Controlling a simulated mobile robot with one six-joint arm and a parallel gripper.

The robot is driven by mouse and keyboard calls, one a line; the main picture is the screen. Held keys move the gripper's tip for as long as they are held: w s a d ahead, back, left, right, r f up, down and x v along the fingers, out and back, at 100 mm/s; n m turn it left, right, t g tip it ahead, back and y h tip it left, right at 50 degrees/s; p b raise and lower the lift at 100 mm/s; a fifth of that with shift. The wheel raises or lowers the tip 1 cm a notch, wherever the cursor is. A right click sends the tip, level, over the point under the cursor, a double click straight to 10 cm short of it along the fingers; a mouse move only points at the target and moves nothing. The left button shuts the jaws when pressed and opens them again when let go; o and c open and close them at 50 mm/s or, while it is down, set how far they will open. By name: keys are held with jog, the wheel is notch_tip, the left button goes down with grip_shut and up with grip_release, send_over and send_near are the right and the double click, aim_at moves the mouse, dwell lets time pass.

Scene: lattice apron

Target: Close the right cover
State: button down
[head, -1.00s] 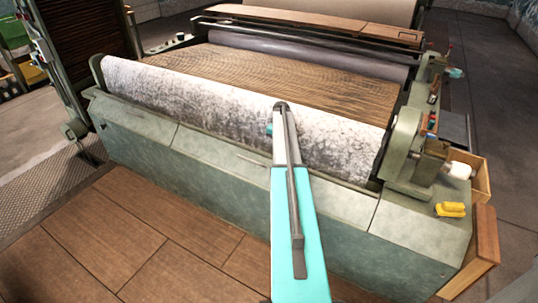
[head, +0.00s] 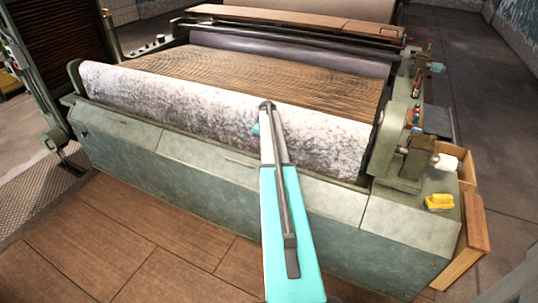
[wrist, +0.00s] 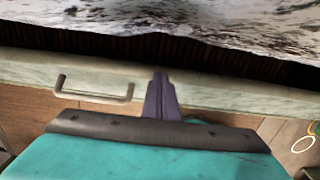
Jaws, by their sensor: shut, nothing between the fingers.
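The machine's front has sloping pale green cover panels below a mottled white roll. The rightmost panel (head: 408,215) lies at the right, under the end bracket; it looks flush, but I cannot tell whether it is fully shut. A wider middle panel (head: 215,158) has a thin handle, and a handle (wrist: 95,97) shows in the wrist view left of my gripper. My gripper (wrist: 160,80) is shut and empty, over the pale panel edge; whether it touches is unclear. In the head view my arm hides most of it.
The white roll (head: 220,115) runs along the machine just beyond the panels, with a dark gap (wrist: 120,48) before it. A yellow object (head: 439,202) sits on the right end. Wood floor (head: 130,240) in front is clear.

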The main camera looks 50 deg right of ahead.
notch_tip(320, 180, up, 14)
jog(key=b, duration=0.2)
jog(key=shift+s+f, duration=0.2)
jog(key=shift+d, duration=0.1)
dwell(0.6)
